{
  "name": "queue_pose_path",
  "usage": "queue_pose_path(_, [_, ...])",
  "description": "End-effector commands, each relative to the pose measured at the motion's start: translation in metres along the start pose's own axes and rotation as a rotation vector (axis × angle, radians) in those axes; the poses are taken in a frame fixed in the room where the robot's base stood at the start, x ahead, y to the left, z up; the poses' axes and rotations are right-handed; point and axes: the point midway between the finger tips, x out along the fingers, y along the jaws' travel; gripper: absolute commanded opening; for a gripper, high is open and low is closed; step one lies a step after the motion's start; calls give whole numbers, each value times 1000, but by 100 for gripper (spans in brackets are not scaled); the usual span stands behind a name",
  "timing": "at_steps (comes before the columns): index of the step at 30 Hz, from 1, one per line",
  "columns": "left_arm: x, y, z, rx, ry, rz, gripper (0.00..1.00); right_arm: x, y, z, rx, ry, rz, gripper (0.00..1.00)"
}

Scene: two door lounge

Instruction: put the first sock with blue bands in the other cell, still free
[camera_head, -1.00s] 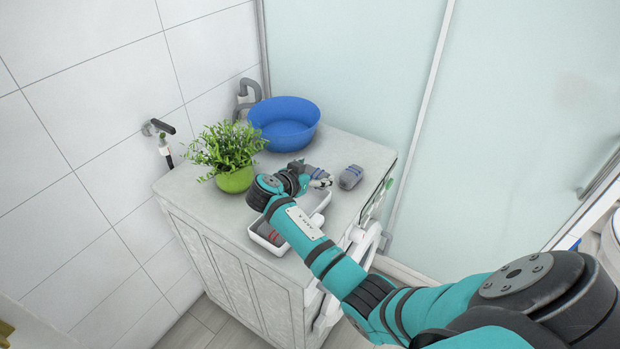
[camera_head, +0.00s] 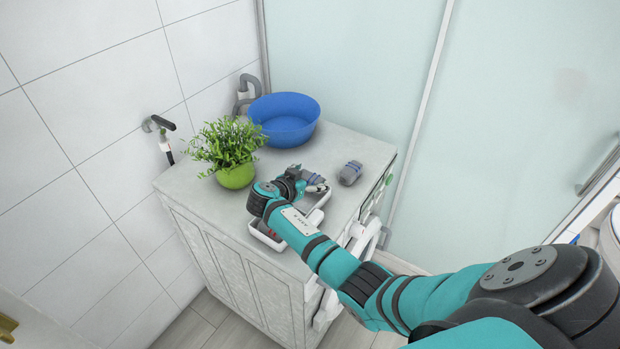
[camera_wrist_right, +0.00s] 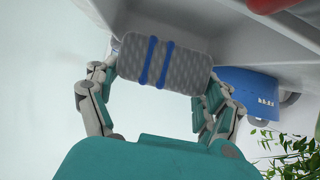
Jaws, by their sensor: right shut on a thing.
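My right gripper (camera_head: 316,184) is shut on a grey sock with two blue bands (camera_wrist_right: 160,62), held between its fingers in the wrist view. The head view shows this gripper over the far end of the white tray (camera_head: 320,214). My arm hides much of the tray. A thing with red (camera_head: 268,231) lies in its near cell; a red piece (camera_wrist_right: 272,4) also shows at the top of the wrist view. I cannot tell whether the held sock touches the tray. Another grey rolled sock (camera_head: 350,174) lies on the machine top, right of the gripper. My left gripper is not in view.
A green pot with a leafy plant (camera_head: 235,176) stands left of my gripper. A blue basin (camera_head: 285,128) stands behind it. The machine top (camera_head: 200,195) is bare at the front left. A glass partition (camera_head: 350,65) rises behind.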

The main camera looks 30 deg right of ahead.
Motion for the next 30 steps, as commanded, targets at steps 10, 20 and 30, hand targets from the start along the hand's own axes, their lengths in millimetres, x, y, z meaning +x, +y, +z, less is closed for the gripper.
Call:
queue_pose_path(10, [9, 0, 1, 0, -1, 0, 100, 3, 1, 7, -1, -1, 1, 50])
queue_pose_path(20, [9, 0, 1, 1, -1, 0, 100, 4, 2, 10, -5, -4, 3, 100])
queue_pose_path(30, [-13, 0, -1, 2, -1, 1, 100, -4, 2, -7, -8, -4, 4, 100])
